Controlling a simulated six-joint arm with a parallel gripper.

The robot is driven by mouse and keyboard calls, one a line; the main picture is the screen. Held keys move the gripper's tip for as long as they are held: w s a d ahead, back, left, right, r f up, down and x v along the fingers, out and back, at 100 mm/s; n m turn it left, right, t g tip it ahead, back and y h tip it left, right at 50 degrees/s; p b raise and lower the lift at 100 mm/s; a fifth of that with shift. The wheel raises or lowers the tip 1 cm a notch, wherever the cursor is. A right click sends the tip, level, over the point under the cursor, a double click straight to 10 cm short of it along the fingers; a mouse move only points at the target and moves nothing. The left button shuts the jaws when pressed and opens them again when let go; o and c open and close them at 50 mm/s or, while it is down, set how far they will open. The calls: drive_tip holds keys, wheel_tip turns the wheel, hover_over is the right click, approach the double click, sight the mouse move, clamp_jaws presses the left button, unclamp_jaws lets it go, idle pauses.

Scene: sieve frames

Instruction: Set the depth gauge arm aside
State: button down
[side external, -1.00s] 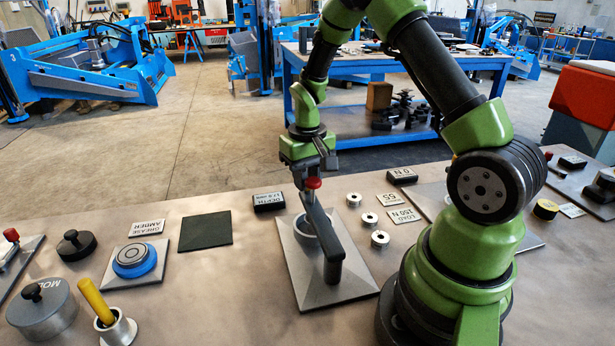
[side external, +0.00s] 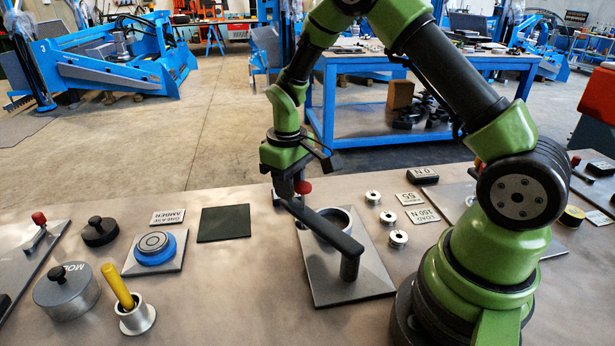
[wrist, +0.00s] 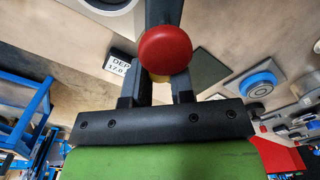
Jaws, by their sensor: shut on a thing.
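The depth gauge arm (side external: 325,228) is a dark bar on a post at the front right of a grey base plate (side external: 325,288). A red knob (side external: 304,187) stands at its far end. My gripper (side external: 297,197) is shut on that knob end. The bar passes across the front left of a metal ring cup (side external: 343,214) on the plate, leaving much of its opening uncovered. In the wrist view, the red knob (wrist: 165,50) sits at the fingertips of my gripper (wrist: 160,78).
A dark square pad (side external: 225,224) lies left of the plate, with bare bench between. A blue ring fixture (side external: 155,248) is farther left. Several small metal bushings (side external: 388,217) stand close to the right. A depth label (wrist: 122,66) lies near my gripper.

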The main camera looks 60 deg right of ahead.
drive_tip(key=s+a+n, duration=0.3)
drive_tip(key=a+n, duration=0.8)
drive_tip(key=a, duration=0.3)
drive_tip(key=shift+s+a, duration=0.25)
drive_tip(key=shift+a, duration=0.05)
drive_tip(key=c, duration=1)
unclamp_jaws()
wheel_tip(320, 180, up, 10)
